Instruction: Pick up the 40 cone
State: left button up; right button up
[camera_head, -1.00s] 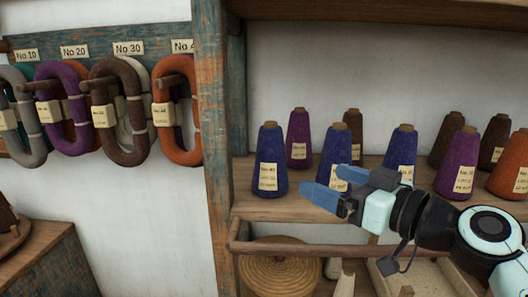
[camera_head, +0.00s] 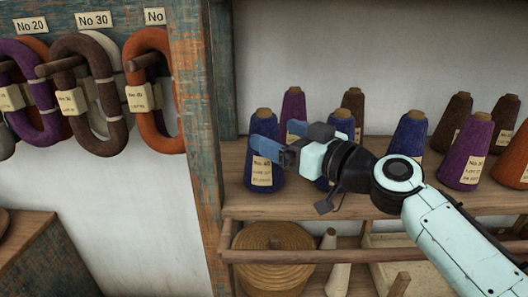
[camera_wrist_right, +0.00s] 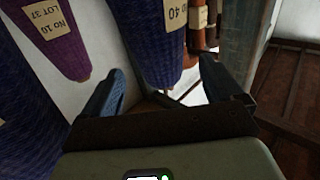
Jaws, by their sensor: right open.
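The 40 cone (camera_head: 262,174) is a dark blue yarn cone with a cream label, upright at the left end of the shelf. In the right wrist view the 40 cone (camera_wrist_right: 152,40) shows its "No 40" label, ahead of and roughly between the finger tips. My right gripper (camera_head: 280,138) is open, with blue fingers pointing left, and overlaps the cone's upper part in the head view. Its two fingers also show in the right wrist view (camera_wrist_right: 163,85), apart with nothing held between them. I cannot tell whether a finger touches the cone. My left gripper is not in view.
Other blue, brown and purple cones stand along the shelf (camera_head: 235,203). A wooden post (camera_head: 195,150) rises left of it. A basket (camera_head: 272,240) sits below.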

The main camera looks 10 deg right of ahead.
aim_at(264, 129)
jog(key=p+x, duration=0.2)
jog(key=x, duration=0.3)
jog(key=shift+w+f, duration=0.1)
jog(key=shift+f, duration=0.05)
jog(key=shift+s, duration=0.3)
jog(key=c, duration=0.3)
jog(key=shift+w, duration=0.1)
jog(key=c, duration=1.1)
jog(key=shift+c, duration=0.7)
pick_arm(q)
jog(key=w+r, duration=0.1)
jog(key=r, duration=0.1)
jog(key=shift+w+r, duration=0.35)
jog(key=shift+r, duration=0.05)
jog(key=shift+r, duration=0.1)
